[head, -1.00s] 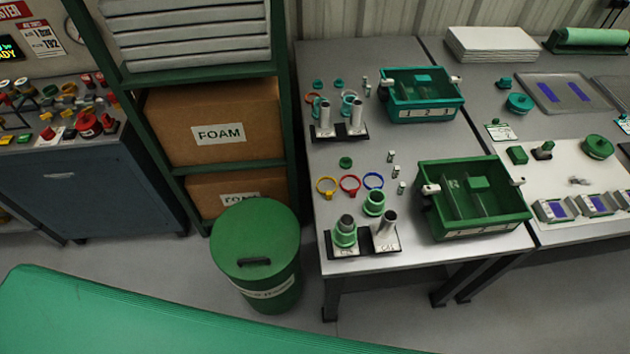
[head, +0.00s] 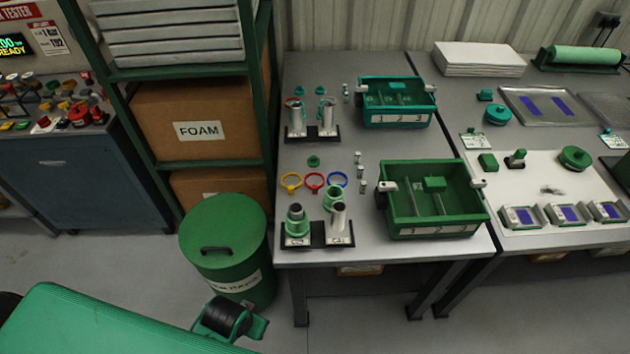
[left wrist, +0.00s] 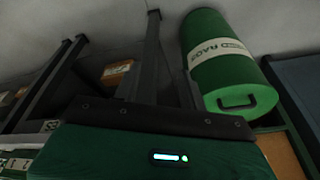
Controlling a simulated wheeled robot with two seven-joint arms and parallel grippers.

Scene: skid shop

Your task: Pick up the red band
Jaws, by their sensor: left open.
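The red band (head: 314,181) is a small ring with a tab, lying flat on the left grey table in the head view. It sits between a yellow band (head: 291,182) and a blue band (head: 338,179). My left gripper (left wrist: 155,122) shows in the left wrist view as a green housing with a dark bar across it. It is open, with nothing seen in it, well away from the bands; its fingertips are not clear. A green and black part of my arm shows low in the head view. My right gripper is out of view.
A black stand with two posts (head: 318,243) and green rings is just in front of the bands. A dark green divided bin (head: 436,226) is to their right, with small metal cylinders between. A green drum (head: 222,225) stands on the floor left of the table.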

